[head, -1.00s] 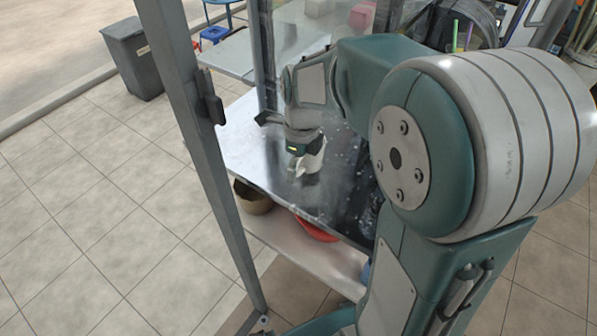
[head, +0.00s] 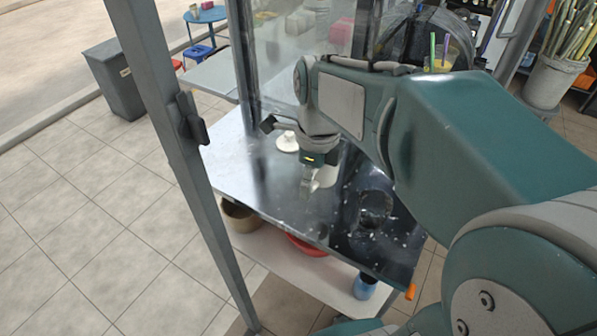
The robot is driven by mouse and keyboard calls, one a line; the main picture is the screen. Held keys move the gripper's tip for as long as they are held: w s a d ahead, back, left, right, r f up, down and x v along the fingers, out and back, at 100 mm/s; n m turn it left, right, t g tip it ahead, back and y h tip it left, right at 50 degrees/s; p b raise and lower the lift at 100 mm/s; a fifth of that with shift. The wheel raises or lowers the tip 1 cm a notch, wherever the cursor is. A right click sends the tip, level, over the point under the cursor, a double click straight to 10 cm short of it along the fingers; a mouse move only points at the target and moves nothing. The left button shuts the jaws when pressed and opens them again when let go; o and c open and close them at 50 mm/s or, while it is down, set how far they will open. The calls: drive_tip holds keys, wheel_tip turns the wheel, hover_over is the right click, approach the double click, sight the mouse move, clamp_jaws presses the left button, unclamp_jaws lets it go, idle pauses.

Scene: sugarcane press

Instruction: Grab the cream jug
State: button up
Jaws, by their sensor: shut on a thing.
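The cream jug (head: 327,177) is a small pale shape at the right side of my gripper (head: 309,184), over the metal table. My gripper points down, and its fingers are closed on the jug. My gripper and wrist cover part of the jug, so its handle and spout cannot be made out. I cannot tell whether its bottom touches the table.
A white object (head: 287,143) stands on the metal table (head: 222,160) behind my gripper. A dark round item (head: 375,207) is to the right. A grey post (head: 165,130) rises at the left. The lower shelf holds a brown pot (head: 240,216) and a red bowl (head: 306,246).

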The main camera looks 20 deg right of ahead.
drive_tip(key=s+d+r, duration=0.2)
drive_tip(key=s, duration=0.3)
drive_tip(key=shift+s+r, duration=0.3)
idle(3.0)
